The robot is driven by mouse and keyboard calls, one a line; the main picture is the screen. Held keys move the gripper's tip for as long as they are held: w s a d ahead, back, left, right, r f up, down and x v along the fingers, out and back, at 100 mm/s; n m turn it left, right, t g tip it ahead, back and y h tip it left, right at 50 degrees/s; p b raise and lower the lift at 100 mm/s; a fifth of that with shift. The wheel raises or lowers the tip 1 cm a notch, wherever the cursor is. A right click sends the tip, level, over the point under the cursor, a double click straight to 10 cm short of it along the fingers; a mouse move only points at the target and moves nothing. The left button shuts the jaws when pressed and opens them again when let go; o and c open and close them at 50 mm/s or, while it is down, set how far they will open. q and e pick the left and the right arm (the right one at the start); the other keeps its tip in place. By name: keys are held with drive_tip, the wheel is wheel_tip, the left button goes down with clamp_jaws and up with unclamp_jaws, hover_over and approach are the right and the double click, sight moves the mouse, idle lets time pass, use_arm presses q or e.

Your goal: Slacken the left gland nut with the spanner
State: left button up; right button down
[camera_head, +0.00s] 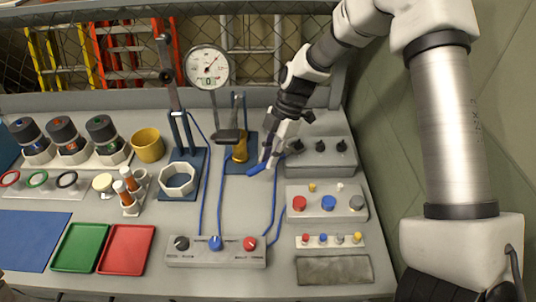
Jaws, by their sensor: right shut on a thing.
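My right gripper (270,155) reaches in from the upper right and is shut on a blue tool (258,169), which looks like the spanner's handle. The tool's far end is hard to make out. It lies close to a brass-coloured fitting (240,152) on a blue base plate; I cannot tell if they touch. I cannot tell for sure which part is the left gland nut. A white hexagonal ring (178,180) sits on another blue base plate to the left. My left gripper is not in view.
A round dial gauge (208,67) stands behind the fitting. A grey control box (216,251) with knobs and blue cables is in front. Button boxes (327,203) are at right. A yellow cup (148,145), green tray (80,248) and red tray (126,250) are at left.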

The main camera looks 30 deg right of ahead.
drive_tip(key=shift+s, duration=0.1)
drive_tip(key=shift+s+n, duration=0.35)
drive_tip(key=shift+n, duration=0.25)
drive_tip(key=shift+s+d+g, duration=0.1)
drive_tip(key=shift+s+g, duration=0.1)
drive_tip(key=shift+g, duration=0.1)
drive_tip(key=shift+s+d+n, duration=0.15)
drive_tip(key=shift+s+n, duration=0.35)
drive_tip(key=shift+n, duration=0.3)
drive_tip(key=shift+g, duration=0.3)
drive_tip(key=shift+s, duration=0.2)
drive_tip(key=shift+s+d+n+h, duration=0.3)
drive_tip(key=shift+s+n, duration=0.15)
drive_tip(key=shift+n, duration=0.35)
drive_tip(key=shift+g, duration=0.3)
